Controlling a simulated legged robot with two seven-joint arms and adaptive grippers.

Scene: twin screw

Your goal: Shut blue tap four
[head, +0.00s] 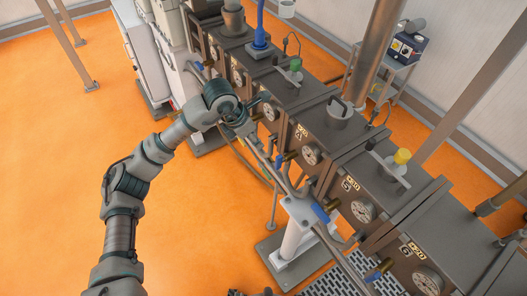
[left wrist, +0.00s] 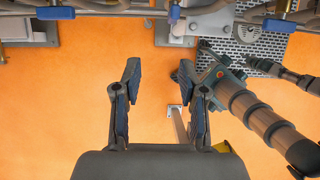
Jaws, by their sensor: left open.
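The blue tap by section four (head: 280,160) sits on the pipe run along the front of the grey machine, below and left of that section's round dial. It is small here, and I cannot tell how its handle is turned. My left gripper (head: 252,108) is close to the machine front, above and left of this tap in the head view. In the left wrist view my left gripper (left wrist: 160,78) has its fingers apart with nothing between them. Blue taps show beyond it along the top, one near the middle (left wrist: 174,14). I cannot tell which number each has.
Other blue taps sit by section five (head: 320,213) and section six (head: 378,272). A white post (head: 296,235) stands under the pipes. In the left wrist view an arm of mine (left wrist: 250,108) reaches in from the right. The orange floor (head: 60,170) at left is clear.

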